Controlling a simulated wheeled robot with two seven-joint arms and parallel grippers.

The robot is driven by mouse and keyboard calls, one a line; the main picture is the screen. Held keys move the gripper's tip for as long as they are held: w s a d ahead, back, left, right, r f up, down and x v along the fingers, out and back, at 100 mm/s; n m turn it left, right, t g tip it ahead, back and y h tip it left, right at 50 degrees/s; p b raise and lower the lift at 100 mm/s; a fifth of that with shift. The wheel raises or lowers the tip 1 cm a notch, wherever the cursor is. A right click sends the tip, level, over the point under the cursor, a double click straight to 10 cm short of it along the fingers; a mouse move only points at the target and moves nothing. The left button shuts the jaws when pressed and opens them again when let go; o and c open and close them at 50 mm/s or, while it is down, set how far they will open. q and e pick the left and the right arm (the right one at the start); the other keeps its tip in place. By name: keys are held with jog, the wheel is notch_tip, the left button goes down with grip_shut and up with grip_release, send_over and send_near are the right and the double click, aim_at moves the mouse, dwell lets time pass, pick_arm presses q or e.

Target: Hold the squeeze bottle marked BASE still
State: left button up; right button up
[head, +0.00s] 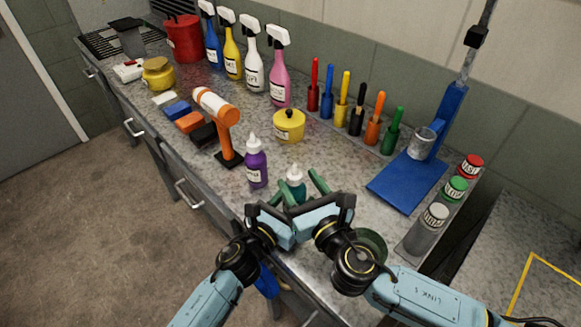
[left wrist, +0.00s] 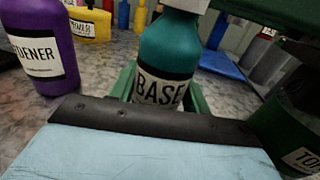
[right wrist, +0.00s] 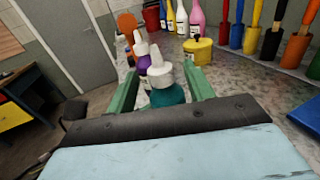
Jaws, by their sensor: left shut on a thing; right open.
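The teal squeeze bottle marked BASE (head: 294,186) stands upright near the front edge of the bench, its white nozzle up. Its label shows in the left wrist view (left wrist: 160,90). My left gripper (left wrist: 160,92) is shut on the bottle's lower body, one green finger on each side. My right gripper (right wrist: 163,88) is open, with its green fingers on either side of the bottle's upper part in the right wrist view. In the head view my grippers partly hide the bottle's lower body.
A purple bottle (head: 256,163) stands just left of the BASE bottle. A yellow pot (head: 289,125) is behind it. A green container (head: 371,244) is close by on the right. A blue stand (head: 408,182) and several capped jars stand farther right.

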aim_at(291, 170)
jog(key=x, duration=0.5)
jog(key=c, duration=1)
jog(key=m+t+h, duration=0.1)
jog(key=m+h, duration=0.1)
jog(key=shift+h, duration=0.3)
jog(key=m+h, duration=0.2)
jog(key=h, duration=0.2)
jog(key=shift+w+d+m+t+h, duration=0.15)
jog(key=shift+d+m+t+h, duration=0.15)
jog(key=shift+d+m+t, duration=0.1)
jog(key=o, duration=1)
